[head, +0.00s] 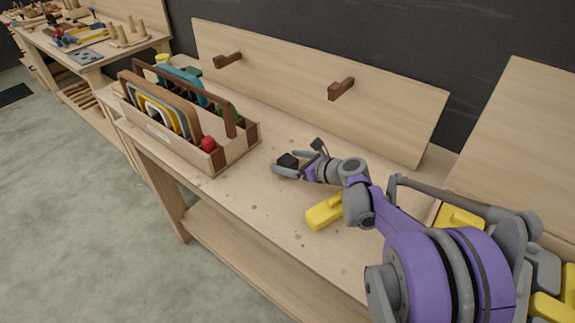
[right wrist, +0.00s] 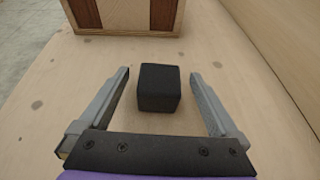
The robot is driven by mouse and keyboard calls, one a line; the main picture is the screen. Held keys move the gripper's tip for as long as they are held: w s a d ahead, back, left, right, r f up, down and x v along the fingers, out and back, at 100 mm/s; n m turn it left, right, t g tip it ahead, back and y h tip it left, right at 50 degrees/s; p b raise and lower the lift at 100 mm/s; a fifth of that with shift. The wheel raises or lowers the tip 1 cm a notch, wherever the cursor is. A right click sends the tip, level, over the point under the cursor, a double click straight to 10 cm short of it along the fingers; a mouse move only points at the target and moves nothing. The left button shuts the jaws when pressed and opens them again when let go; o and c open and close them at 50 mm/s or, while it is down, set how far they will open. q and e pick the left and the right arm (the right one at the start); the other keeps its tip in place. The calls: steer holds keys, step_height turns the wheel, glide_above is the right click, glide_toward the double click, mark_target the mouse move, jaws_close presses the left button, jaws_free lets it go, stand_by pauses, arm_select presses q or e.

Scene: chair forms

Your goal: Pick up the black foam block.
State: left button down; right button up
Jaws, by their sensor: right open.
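The black foam block (right wrist: 159,90) sits on the wooden workbench, between and slightly ahead of my right gripper's two fingers in the right wrist view. My right gripper (right wrist: 160,84) is open, with a gap on each side of the block. In the head view the block (head: 288,160) shows as a small dark shape at the fingers of my right gripper (head: 283,166), partly hidden by them. My left gripper is not in view.
A wooden tote (head: 239,149) with colored forms stands left of my right gripper; its end also shows in the right wrist view (right wrist: 125,20). A yellow block (head: 323,212) lies near my right arm. A backboard with pegs (head: 300,75) rises behind. The bench's front edge is close.

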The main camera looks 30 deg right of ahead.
steer(key=shift+w+a+f, duration=0.1)
steer(key=shift+w, duration=0.15)
steer(key=c, duration=1.4)
